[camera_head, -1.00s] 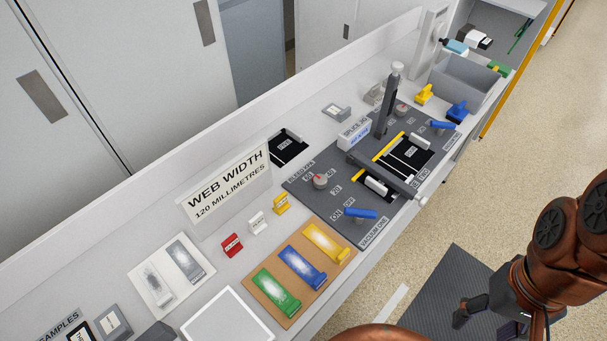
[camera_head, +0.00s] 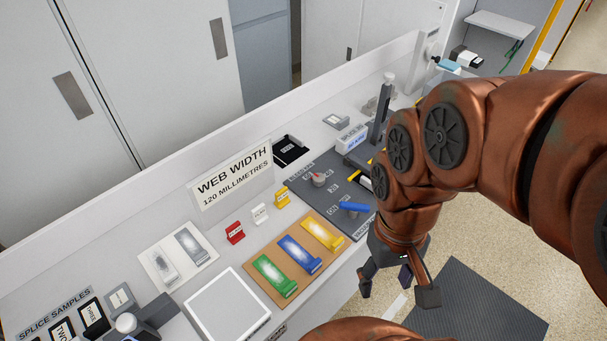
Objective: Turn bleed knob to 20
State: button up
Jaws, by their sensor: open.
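The bleed knob (camera_head: 318,179) is a small grey round knob with a red pointer mark, on the dark grey panel (camera_head: 322,200) of the bench. The numbers around it are too small to read surely now. My gripper (camera_head: 385,284) hangs open and empty in front of the bench's front edge, below and to the right of the knob and apart from it. My arm covers the right part of the panel. A blue lever handle (camera_head: 354,207) sits on the panel between the knob and my gripper.
A "WEB WIDTH 120 MILLIMETRES" sign (camera_head: 231,180) stands behind. Red (camera_head: 235,232), white (camera_head: 260,214) and yellow (camera_head: 282,196) clips stand left of the panel. A brown board (camera_head: 252,289) holds green, blue and yellow pieces. A black post (camera_head: 380,125) rises behind the panel.

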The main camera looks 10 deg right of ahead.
aim_at(317, 180)
jog(key=u, duration=1.6)
jog(key=k, duration=1)
jog(key=z, duration=1.45)
jog(key=i, duration=0.5)
jog(key=z, duration=0.05)
